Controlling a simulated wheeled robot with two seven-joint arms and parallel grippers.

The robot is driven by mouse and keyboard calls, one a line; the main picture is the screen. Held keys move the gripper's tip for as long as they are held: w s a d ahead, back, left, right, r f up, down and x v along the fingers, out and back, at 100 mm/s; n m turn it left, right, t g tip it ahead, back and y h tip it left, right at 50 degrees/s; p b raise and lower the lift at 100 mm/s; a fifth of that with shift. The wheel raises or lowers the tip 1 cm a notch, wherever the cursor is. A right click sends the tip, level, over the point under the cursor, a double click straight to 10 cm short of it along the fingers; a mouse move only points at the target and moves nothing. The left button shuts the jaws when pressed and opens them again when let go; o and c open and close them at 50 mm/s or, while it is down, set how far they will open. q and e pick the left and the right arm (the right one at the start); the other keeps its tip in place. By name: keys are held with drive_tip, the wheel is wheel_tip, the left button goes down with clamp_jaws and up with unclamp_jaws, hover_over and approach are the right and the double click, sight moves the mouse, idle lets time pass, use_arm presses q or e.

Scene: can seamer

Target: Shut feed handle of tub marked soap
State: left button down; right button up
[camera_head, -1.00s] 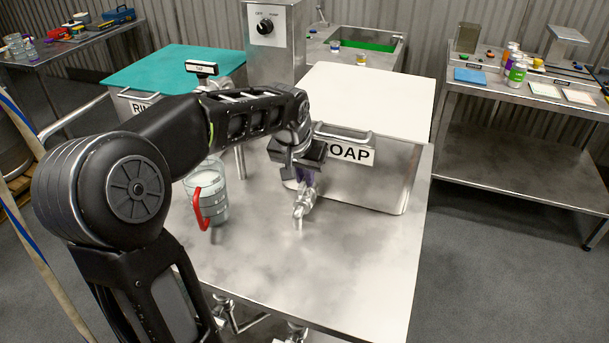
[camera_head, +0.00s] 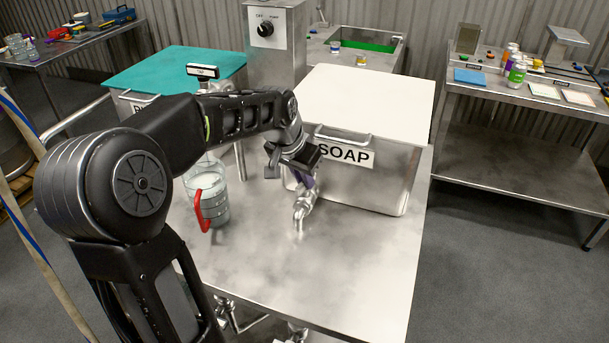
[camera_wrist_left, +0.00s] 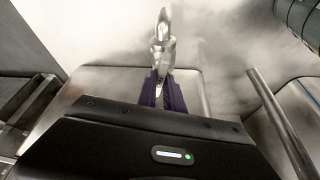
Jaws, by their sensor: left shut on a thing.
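The tub marked soap (camera_head: 375,180) is a steel box with a white lid (camera_head: 372,103) on the steel table. Its metal tap (camera_head: 304,207) sticks out low at the front left; it also shows in the wrist view (camera_wrist_left: 162,45). My left gripper (camera_head: 307,181) is at the top of the tap. In the wrist view its purple fingers (camera_wrist_left: 162,93) are closed around a small metal piece, the feed handle (camera_wrist_left: 158,92), just behind the spout. The handle is mostly hidden by the fingers, so its exact angle cannot be told. My right gripper is not in view.
A clear jug with a red handle (camera_head: 207,197) stands left of the tap. A tub with a teal lid (camera_head: 172,70) is behind my left arm. The front of the steel table (camera_head: 330,275) is clear. A side table (camera_head: 520,92) with bottles stands at the right.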

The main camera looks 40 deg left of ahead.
use_arm(q)
drive_tip(key=m+h, duration=0.1)
drive_tip(key=m, duration=0.2)
drive_tip(key=shift+a, duration=0.15)
drive_tip(key=shift+m+g+h, duration=0.3)
drive_tip(key=shift+m+h, duration=0.4)
drive_tip(key=shift+m, duration=0.9)
drive_tip(key=c, duration=1.5)
unclamp_jaws()
drive_tip(key=shift+r, duration=0.1)
drive_tip(key=shift+v, duration=3.8)
drive_tip(key=shift+o, duration=0.5)
drive_tip(key=shift+a, duration=0.1)
